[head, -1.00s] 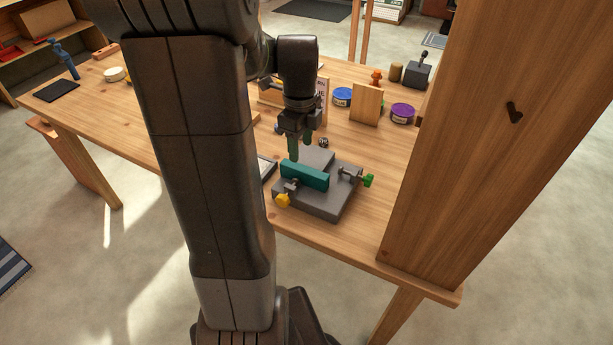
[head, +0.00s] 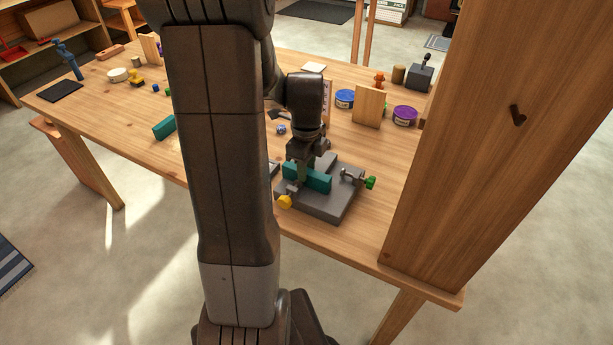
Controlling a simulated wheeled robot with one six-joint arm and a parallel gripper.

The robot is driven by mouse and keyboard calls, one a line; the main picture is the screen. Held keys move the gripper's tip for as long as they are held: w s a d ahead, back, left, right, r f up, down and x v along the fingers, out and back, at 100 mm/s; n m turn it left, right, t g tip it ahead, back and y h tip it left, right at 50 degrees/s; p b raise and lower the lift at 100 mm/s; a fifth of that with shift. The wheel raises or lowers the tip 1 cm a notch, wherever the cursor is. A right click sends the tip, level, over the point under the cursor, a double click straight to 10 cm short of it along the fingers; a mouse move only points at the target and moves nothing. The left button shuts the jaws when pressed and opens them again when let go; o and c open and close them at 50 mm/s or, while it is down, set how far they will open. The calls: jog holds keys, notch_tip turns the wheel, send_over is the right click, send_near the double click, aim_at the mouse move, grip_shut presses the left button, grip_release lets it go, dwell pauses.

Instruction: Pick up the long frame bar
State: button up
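A long teal bar (head: 318,181), which looks like the long frame bar, stands on edge on a grey fixture (head: 325,210) near the table's front edge. My gripper (head: 302,178) points down at the bar's left part, with a finger in front of its near face. The far finger is hidden, so I cannot tell whether the gripper is closed on the bar. The bar still appears to sit in the fixture. Another teal piece (head: 165,127) lies on the table to the left, partly hidden by my arm.
The fixture has a yellow knob (head: 285,202) at front left and a green knob (head: 370,182) at right. A wooden post (head: 460,150) rises close on the right. Blue (head: 345,98) and purple (head: 404,115) tins and an upright wooden board (head: 368,107) stand behind.

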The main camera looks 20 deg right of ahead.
grip_shut()
jog(key=shift+r, duration=0.15)
